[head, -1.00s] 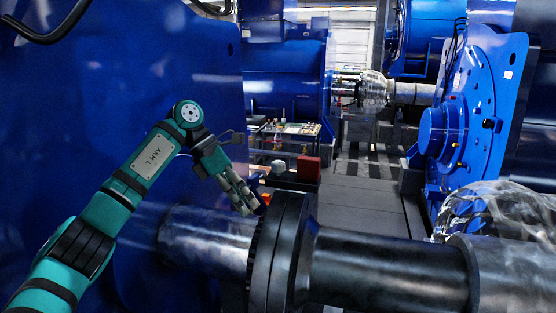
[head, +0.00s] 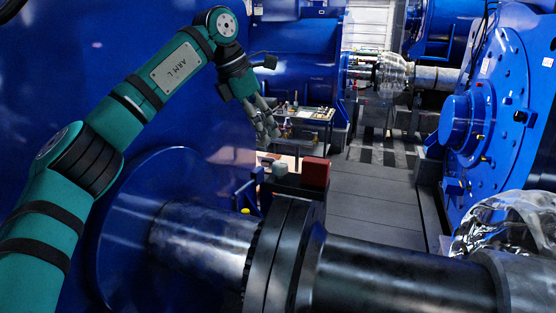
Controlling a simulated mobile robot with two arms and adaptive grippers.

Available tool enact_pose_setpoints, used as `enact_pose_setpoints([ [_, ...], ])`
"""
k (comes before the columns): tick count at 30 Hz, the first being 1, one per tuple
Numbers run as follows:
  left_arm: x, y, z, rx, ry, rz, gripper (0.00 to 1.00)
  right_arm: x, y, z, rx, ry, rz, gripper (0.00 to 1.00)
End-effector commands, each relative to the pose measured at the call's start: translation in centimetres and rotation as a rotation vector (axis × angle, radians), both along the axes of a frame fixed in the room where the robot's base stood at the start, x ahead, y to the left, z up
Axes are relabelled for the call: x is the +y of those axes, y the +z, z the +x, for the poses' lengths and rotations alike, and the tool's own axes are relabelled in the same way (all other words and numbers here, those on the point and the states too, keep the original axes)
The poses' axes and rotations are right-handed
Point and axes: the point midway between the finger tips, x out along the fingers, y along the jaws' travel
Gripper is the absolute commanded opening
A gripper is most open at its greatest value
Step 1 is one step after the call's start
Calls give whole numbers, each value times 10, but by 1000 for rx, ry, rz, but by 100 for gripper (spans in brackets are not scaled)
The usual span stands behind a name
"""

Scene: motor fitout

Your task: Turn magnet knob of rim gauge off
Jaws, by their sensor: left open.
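My left gripper (head: 269,133) is open, with its fingers pointing down and slightly right. In the picture it is above the dark coupling flange (head: 284,252) on the large shaft and does not touch it. I cannot make out the rim gauge or its magnet knob for sure. A small yellow thing (head: 245,211) shows just left of the flange rim, too small to identify. My right gripper is not in view.
A red box (head: 315,173) and a small grey-green box (head: 279,169) sit beyond the flange. A bench with tools (head: 306,113) stands behind them. A big blue machine (head: 500,105) stands at right. The grey floor aisle (head: 375,195) is clear.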

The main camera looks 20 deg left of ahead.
Motion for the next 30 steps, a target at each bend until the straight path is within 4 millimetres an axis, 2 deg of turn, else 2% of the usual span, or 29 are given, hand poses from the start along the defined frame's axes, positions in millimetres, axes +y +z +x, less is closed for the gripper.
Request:
enact_pose_setpoints([
  [2,-5,-17,5,6,0,2,60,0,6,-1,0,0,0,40],
  [4,-10,-31,9,6,0,2,60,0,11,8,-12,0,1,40],
  [9,-20,-62,18,5,-1,1,60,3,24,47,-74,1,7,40],
  [12,-24,-77,22,3,-1,1,60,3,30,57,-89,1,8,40],
  [16,-28,-91,26,2,0,-1,60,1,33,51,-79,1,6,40],
  [23,-31,-100,29,1,0,-1,60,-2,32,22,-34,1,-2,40],
  [28,-31,-100,29,1,0,-1,60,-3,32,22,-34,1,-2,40],
  [30,-31,-100,29,1,0,-1,52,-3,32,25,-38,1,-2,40],
])
